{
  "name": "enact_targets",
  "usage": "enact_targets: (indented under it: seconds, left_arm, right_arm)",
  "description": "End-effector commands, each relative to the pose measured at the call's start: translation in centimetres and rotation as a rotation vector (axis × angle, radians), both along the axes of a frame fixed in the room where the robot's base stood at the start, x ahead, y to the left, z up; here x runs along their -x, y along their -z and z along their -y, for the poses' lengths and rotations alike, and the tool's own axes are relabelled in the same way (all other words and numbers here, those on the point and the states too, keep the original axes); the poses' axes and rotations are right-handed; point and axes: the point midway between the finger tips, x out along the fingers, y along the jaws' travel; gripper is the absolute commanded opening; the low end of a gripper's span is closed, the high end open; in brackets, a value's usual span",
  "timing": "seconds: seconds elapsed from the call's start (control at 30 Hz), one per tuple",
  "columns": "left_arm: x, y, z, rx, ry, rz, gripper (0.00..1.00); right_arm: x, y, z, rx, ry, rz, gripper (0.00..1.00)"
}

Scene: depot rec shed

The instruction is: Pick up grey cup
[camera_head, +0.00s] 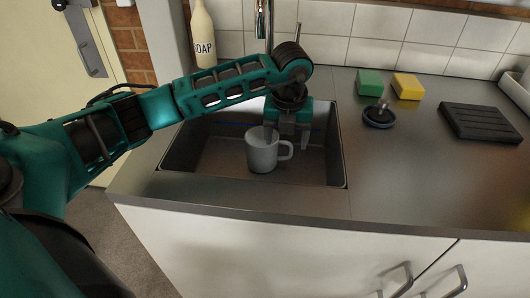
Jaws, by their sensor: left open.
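The grey cup (262,152) stands upright in the sink (333,158), with its handle to the right. My left gripper (287,137) is open over the sink, pointing down at the cup's far rim. One finger overlaps the rim in the picture; the other is to the right of the cup, above its handle. I cannot tell whether the fingers touch the cup. My right gripper is not in view.
A soap bottle (203,38) and the tap (263,18) stand behind the sink. To the right are a green sponge (369,82), a yellow sponge (407,86), a sink plug (379,116) and a dark ridged rack (480,122). The front right counter is clear.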

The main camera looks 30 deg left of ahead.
Motion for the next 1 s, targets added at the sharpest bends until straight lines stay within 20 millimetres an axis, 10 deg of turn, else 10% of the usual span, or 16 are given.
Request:
enact_targets:
  seconds: [0.67, 1.0]
  left_arm:
    - [-1.1, 5.1, -0.8, 0.0, 0.001, 0.0, 0.73]
    - [-1.1, 5.1, -0.8, 0.0, 0.001, -0.001, 0.41]
  right_arm:
    - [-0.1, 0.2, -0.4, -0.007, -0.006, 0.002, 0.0]
    - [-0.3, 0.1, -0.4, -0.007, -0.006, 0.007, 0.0]
